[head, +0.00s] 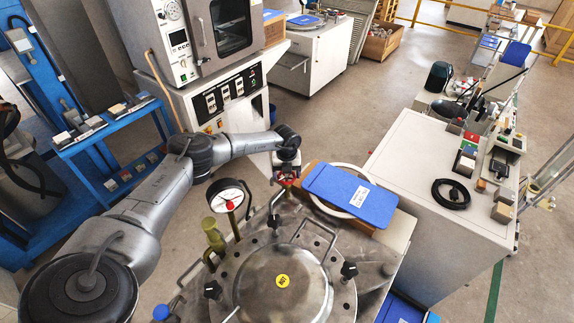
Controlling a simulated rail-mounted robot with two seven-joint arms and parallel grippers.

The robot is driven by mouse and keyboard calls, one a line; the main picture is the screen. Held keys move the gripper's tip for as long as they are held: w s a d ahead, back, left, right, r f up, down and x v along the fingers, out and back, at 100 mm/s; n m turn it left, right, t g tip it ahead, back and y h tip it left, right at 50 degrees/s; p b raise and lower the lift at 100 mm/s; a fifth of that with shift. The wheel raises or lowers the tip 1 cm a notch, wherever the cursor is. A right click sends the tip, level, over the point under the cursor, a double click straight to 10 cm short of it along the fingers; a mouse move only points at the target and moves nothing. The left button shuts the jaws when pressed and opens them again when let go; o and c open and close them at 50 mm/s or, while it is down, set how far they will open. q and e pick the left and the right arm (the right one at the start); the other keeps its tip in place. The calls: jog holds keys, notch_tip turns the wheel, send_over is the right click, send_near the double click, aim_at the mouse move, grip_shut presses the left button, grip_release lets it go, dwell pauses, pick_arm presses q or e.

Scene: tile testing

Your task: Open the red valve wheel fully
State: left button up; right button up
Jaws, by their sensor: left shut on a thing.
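The red valve wheel (286,181) sits at the far edge of the round metal vessel, left of the blue clipboard. Only a small part of its red shows, as my left gripper covers most of it. My left arm reaches in from the left, and my left gripper (286,172) points down onto the wheel, shut on it. How far the wheel is turned cannot be seen. My right gripper is not in view.
The steel vessel lid (275,285) has black knobs and a handle. A pressure gauge (227,198) stands left of the wheel. A blue clipboard (350,194) lies close on the right. An oven (205,35) stands behind; a white cabinet (405,180) stands at right.

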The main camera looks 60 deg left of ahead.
pick_arm(q)
jog(key=n+p, duration=0.4)
jog(key=shift+s+r+p, duration=0.1)
jog(key=shift+r+p, duration=0.15)
jog(key=shift+p, duration=0.1)
jog(key=shift+f+n+p, duration=0.15)
jog(key=shift+n+p, duration=1.15)
jog(key=shift+n, duration=0.4)
jog(key=o, duration=0.9)
jog(key=shift+f, duration=0.1)
notch_tip(320, 180, up, 14)
jog(key=p, duration=0.3)
jog(key=shift+f, duration=0.1)
